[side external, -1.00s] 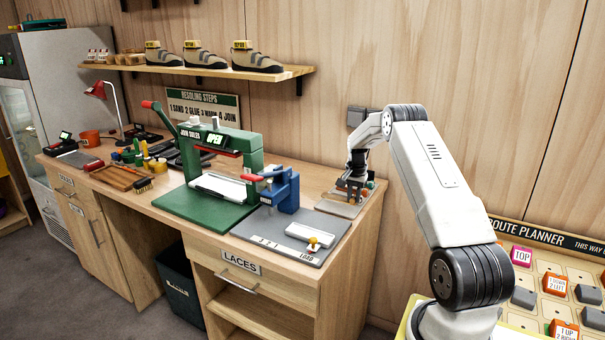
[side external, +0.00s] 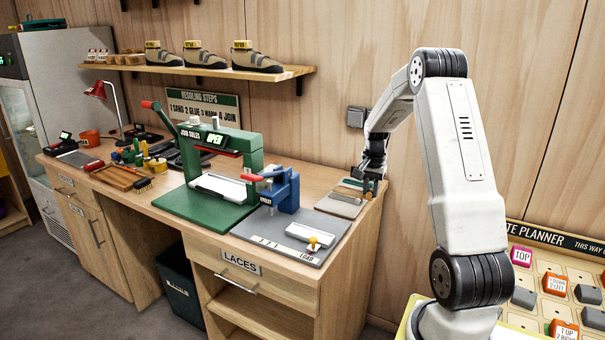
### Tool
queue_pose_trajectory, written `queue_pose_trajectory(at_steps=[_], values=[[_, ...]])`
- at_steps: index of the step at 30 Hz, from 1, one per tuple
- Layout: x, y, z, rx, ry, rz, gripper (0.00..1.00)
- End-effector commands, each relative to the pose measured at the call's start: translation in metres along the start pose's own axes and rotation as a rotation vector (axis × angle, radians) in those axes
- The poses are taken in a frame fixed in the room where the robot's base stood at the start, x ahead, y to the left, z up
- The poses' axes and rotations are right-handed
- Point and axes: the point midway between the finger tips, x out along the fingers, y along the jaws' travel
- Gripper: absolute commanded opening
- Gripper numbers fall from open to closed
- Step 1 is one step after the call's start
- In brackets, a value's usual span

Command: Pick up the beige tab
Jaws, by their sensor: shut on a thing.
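My gripper (side external: 371,184) is at the right end of the wooden bench, by the back right corner of a small board (side external: 338,206). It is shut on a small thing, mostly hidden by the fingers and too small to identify. Pale flat strips (side external: 347,197) lie on the board, just left of my gripper. I cannot tell whether one of them is the beige tab or whether the tab is between my fingers.
A grey plate (side external: 285,240) with a blue press (side external: 284,192) stands left of the board. A green press (side external: 215,165) is farther left. The wooden wall (side external: 325,75) is close behind my gripper. A route planner board (side external: 560,280) is at the lower right.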

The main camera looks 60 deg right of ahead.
Motion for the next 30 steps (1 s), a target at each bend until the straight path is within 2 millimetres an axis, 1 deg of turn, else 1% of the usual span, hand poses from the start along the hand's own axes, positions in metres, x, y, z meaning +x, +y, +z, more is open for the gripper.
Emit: queue_pose_trajectory(at_steps=[3,10,30], values=[[-0.005,0.007,0.008,0.001,0.001,-0.001,0.0],[-0.01,0.015,0.016,0.0,0.001,-0.001,0.0],[-0.01,0.016,0.017,0.0,0.001,0.0,0.0]])
